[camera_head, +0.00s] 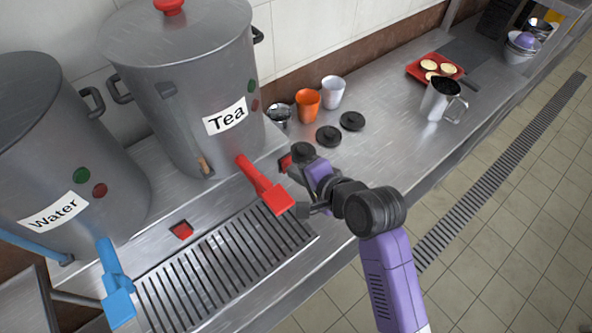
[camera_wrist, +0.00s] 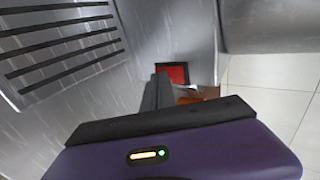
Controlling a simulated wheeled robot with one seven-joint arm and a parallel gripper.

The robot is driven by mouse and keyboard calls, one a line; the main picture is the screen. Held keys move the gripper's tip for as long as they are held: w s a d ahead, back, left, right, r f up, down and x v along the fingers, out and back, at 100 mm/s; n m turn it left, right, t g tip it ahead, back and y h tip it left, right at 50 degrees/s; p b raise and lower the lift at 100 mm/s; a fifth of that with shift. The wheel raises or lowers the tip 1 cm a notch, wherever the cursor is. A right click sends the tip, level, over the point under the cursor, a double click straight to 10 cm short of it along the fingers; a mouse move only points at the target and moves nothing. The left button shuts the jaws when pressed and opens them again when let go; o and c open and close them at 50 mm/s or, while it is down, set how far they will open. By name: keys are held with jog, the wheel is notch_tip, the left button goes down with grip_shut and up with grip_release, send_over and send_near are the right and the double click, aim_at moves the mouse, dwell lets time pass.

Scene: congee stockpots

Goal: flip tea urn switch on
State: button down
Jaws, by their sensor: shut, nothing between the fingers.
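The tea urn (camera_head: 185,95) is a large grey pot labelled Tea, with a red tap (camera_head: 264,184) at its front. A red switch (camera_head: 284,162) sits at the right of the tap, partly hidden by my gripper (camera_head: 301,160). In the wrist view the red switch (camera_wrist: 172,74) sits in a dark frame on the metal panel. My gripper's dark fingers (camera_wrist: 157,92) are shut and empty. Their tips appear close to the switch's lower left edge; I cannot tell whether they touch it.
The water urn (camera_head: 70,150) stands at left with a blue tap (camera_head: 116,285) and its own red switch (camera_head: 181,230). A slotted drip grate (camera_head: 225,262) lies in front. Cups (camera_head: 307,104), dark lids (camera_head: 328,136) and a metal jug (camera_head: 440,100) stand on the counter at right.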

jog(key=shift+w+f+b, duration=0.1)
jog(key=shift+f+b, duration=0.05)
jog(key=shift+b, duration=0.25)
jog(key=shift+r+p, duration=0.25)
jog(key=shift+p, duration=0.05)
jog(key=shift+r+p, duration=0.75)
jog(key=shift+p, duration=0.1)
